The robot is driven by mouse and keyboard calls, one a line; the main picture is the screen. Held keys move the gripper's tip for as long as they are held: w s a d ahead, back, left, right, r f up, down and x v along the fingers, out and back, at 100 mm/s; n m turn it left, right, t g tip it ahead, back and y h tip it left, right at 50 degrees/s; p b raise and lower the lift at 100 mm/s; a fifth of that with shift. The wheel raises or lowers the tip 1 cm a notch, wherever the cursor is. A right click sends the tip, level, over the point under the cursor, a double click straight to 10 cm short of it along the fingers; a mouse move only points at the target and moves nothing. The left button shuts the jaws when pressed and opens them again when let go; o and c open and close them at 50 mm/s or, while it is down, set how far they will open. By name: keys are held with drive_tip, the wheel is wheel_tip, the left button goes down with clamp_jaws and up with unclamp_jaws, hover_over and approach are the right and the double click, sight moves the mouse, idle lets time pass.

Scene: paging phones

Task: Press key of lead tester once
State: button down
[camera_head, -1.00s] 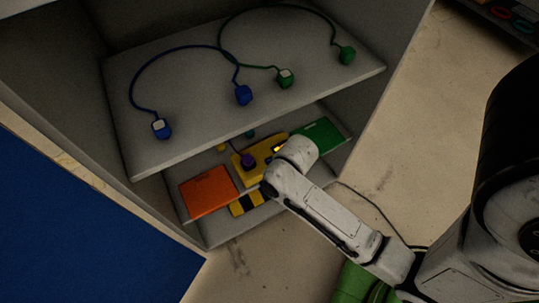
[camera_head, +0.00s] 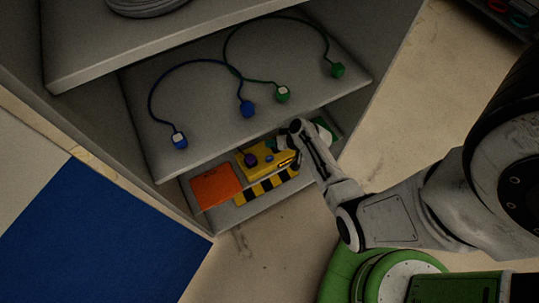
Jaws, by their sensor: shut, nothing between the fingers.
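The lead tester (camera_head: 262,171) is a yellow box with a black-and-yellow striped front, on the lower shelf. A purple knob (camera_head: 250,159) and a small blue round part (camera_head: 269,158) show on its top. A small lit orange strip shows at its right side. I cannot tell which part is the key. My gripper (camera_head: 284,146) is shut at the end of my arm, at the tester's back right. It is small, dark and partly hidden by my wrist; I cannot tell whether it touches the tester.
An orange panel (camera_head: 216,186) lies left of the tester and a green panel (camera_head: 324,130) is partly behind my arm. The middle shelf (camera_head: 180,88) above holds a blue lead (camera_head: 164,80) and a green lead (camera_head: 247,31) with block ends. The shelf edge overhangs the tester.

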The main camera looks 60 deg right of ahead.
sight(272, 159)
drive_tip(key=shift+f, duration=0.1)
wheel_tip(272, 159, down, 9)
drive_tip(key=b, duration=0.8)
idle(1.9)
drive_tip(key=shift+f+b, duration=0.25)
drive_tip(key=shift+b, duration=0.3)
drive_tip(key=shift+f+b, duration=0.45)
idle(0.6)
drive_tip(key=shift+r, duration=0.1)
idle(0.3)
drive_tip(key=shift+r+p, duration=0.7)
drive_tip(key=shift+r, duration=0.05)
drive_tip(key=shift+r+p, duration=2.05)
drive_tip(key=shift+r, duration=0.45)
